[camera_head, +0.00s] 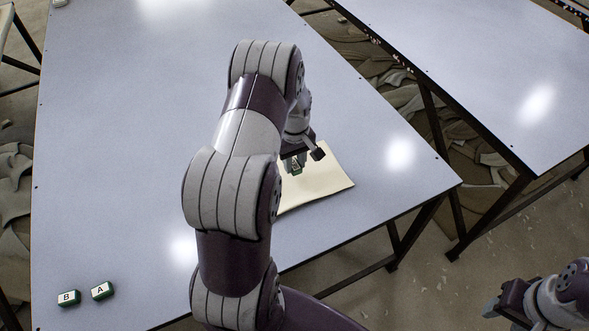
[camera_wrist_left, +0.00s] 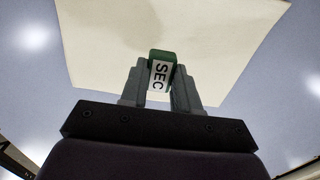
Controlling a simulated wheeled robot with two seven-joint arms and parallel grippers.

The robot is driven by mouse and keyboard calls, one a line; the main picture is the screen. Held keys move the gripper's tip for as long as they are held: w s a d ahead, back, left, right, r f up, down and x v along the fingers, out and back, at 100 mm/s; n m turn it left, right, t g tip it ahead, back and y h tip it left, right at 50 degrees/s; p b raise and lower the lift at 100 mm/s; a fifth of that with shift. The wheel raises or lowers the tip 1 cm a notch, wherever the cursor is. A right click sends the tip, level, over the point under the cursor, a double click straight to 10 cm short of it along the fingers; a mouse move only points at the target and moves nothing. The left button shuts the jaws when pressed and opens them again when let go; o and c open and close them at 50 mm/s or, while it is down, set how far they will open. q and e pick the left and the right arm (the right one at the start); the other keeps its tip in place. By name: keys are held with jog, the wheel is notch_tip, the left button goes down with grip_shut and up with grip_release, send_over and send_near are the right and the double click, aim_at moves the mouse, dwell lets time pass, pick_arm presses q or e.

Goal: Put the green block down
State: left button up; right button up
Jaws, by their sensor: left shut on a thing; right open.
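A green block with a white label reading "SEC" (camera_wrist_left: 160,74) is between the fingers of my left gripper (camera_wrist_left: 157,88) in the left wrist view. In the head view, my left gripper (camera_head: 293,165) is shut on this block, over a cream cloth (camera_head: 325,179). The cloth also fills much of the upper left wrist view (camera_wrist_left: 100,45). I cannot tell whether the block touches the cloth. My left arm hides part of the cloth in the head view. My right gripper (camera_head: 492,308) is open and empty at the lower right, off the table.
Two green blocks with white tops, marked B (camera_head: 68,298) and A (camera_head: 103,290), stand at the table's near left. The grey-blue table (camera_head: 120,150) is otherwise mostly bare. A second table (camera_head: 480,70) stands to the right across a gap.

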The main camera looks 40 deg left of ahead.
aim_at(294, 166)
pick_arm(q)
notch_tip(294, 166, down, 3)
jog(key=shift+s+d+r, duration=0.1)
jog(key=shift+d, duration=0.05)
jog(key=shift+f, duration=0.4)
jog(key=shift+f, duration=0.2)
jog(key=shift+f+b, duration=0.35)
jog(key=o, duration=1)
